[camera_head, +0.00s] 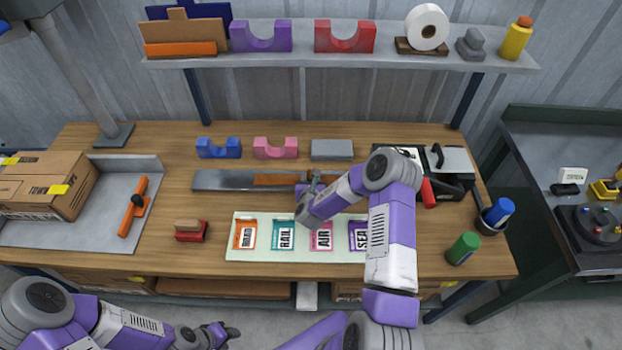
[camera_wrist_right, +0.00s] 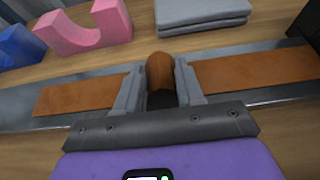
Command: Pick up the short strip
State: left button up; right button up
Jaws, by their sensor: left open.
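A short brown strip (camera_wrist_right: 160,70) stands up, rounded at its top, between the fingers of my right gripper (camera_wrist_right: 158,88) in the right wrist view. The fingers flank it closely and appear shut on it. In the head view my right gripper (camera_head: 312,183) is down at the grey metal bar (camera_head: 220,180) and hides the short strip. A flat brown strip (camera_wrist_right: 85,95) lies on the bar to the left of the fingers, and another brown strip (camera_wrist_right: 255,68) lies to the right. My left gripper (camera_head: 226,333) is open and empty in front of the table.
Blue (camera_head: 218,148) and pink (camera_head: 275,148) cradles and a grey block (camera_head: 331,150) stand behind the bar. A pale mat (camera_head: 262,252) with labelled cards lies in front. A red-based stamp (camera_head: 191,231) is at left, a green can (camera_head: 463,248) at right.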

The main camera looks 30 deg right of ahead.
jog(key=c, duration=0.5)
jog(key=shift+r, duration=0.1)
